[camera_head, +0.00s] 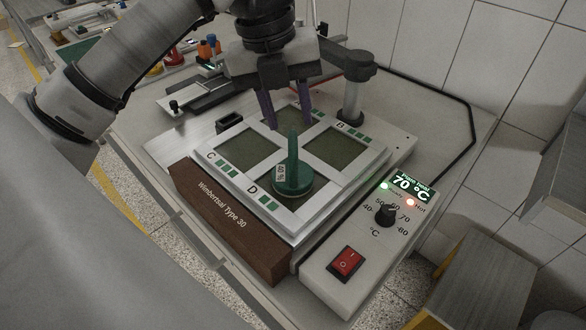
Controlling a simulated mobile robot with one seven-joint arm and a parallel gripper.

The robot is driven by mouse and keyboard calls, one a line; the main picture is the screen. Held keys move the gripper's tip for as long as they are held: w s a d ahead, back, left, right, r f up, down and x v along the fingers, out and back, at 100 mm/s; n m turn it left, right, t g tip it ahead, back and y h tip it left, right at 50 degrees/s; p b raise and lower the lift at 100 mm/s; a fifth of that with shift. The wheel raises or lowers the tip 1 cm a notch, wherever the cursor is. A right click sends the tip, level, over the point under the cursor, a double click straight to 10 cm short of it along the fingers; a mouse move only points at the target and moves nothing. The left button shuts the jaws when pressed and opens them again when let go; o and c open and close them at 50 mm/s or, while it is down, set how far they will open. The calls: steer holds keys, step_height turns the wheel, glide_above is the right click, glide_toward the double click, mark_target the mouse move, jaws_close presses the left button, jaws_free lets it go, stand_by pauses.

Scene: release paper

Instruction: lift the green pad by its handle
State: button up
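The green pad (291,186) is a round disc with an upright handle (293,150) and a small white label on its side. It sits on the front window of the white frame, by the letter D. My gripper (286,116) points down above and behind the pad. Its two purple fingers are apart, with nothing visible between them. The top of the handle shows just below and between the fingers in the picture. Whether the handle is between them in depth is not clear.
A control box (352,250) with a red switch, knob and 70 °C display stands at right. A grey post (352,100) rises behind. Bottles and tools lie at back left.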

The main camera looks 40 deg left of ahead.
mark_target(292, 137)
steer(key=shift+w+d+f+p, duration=0.1)
steer(key=shift+d+f+p, duration=0.2)
steer(key=shift+f, duration=1.2)
steer(key=shift+w+d+f+p, duration=0.1)
steer(key=shift+f+p, duration=0.25)
steer(key=shift+f, duration=1.15)
jaws_close()
steer(key=shift+r, duration=0.1)
